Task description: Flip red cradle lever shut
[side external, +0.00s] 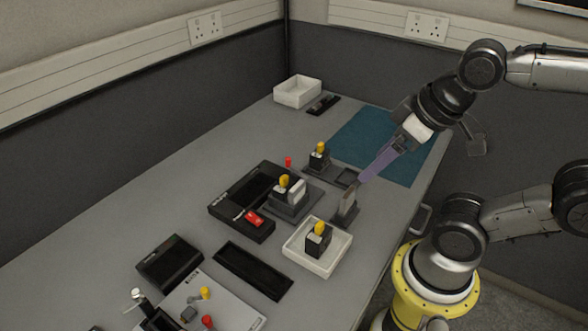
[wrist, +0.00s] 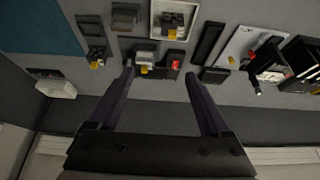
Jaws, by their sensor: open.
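My gripper (side external: 364,181) is open and empty, with long purple fingers pointing down and left over the table's right part. In the wrist view its two fingers (wrist: 159,77) stand wide apart with nothing between the pads. A pale board (side external: 242,312) at the lower edge of the side view carries a small red lever or knob (side external: 208,321) and a yellow one (side external: 205,292). The board also shows at the right of the wrist view (wrist: 238,45). The red lever's cradle is too small to make out, and whether it is open cannot be told. My gripper is well away from this board.
A black tray (side external: 226,208) holds a red piece (side external: 254,218). Several yellow-topped black blocks stand nearby, one in a white tray (side external: 329,267). A white bin (side external: 297,91) and a blue mat (side external: 395,135) lie at the back. An empty black tray (side external: 254,270) lies nearer the board.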

